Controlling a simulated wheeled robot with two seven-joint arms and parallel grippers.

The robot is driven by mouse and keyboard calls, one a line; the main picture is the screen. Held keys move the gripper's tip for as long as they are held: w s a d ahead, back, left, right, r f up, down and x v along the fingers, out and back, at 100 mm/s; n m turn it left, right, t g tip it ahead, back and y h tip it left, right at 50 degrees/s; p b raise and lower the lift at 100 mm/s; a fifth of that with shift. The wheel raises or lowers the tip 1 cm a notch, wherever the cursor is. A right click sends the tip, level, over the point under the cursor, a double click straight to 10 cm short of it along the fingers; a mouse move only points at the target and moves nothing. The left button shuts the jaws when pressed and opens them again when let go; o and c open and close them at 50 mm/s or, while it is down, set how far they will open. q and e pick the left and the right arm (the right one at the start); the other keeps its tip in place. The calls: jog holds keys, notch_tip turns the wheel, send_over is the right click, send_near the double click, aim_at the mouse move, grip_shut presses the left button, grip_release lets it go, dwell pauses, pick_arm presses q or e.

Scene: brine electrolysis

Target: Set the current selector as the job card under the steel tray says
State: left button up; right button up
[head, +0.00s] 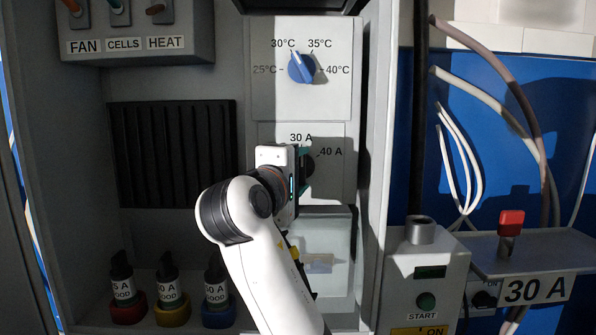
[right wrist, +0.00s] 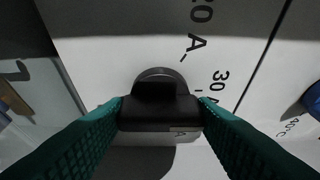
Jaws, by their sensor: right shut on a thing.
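The current selector is a dark round knob (head: 310,166) on a grey panel, half hidden by my right gripper (head: 296,172) in the head view. Labels 30 A and 40 A show around it. In the right wrist view, its black grip bar (right wrist: 160,112) lies between the green fingers of my right gripper (right wrist: 160,118), which is shut on it. Labels 20 A and 30 A show nearby there; I cannot tell for sure which mark it points at. A white card (head: 538,289) reading 30 A hangs under the grey steel tray (head: 560,248). My left gripper is out of view.
A blue temperature knob (head: 301,68) sits just above the selector. Switches marked FAN, CELLS and HEAT (head: 138,30) are at upper left. Labelled fuses in coloured holders (head: 171,313) stand at lower left. A START box (head: 425,280) and a red-topped part (head: 510,222) are at right.

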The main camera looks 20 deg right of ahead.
jog(key=shift+f, duration=0.15)
jog(key=o, duration=1)
jog(key=b+v, duration=0.3)
jog(key=v, duration=0.9)
jog(key=shift+s+b, duration=0.1)
jog(key=shift+b, duration=0.2)
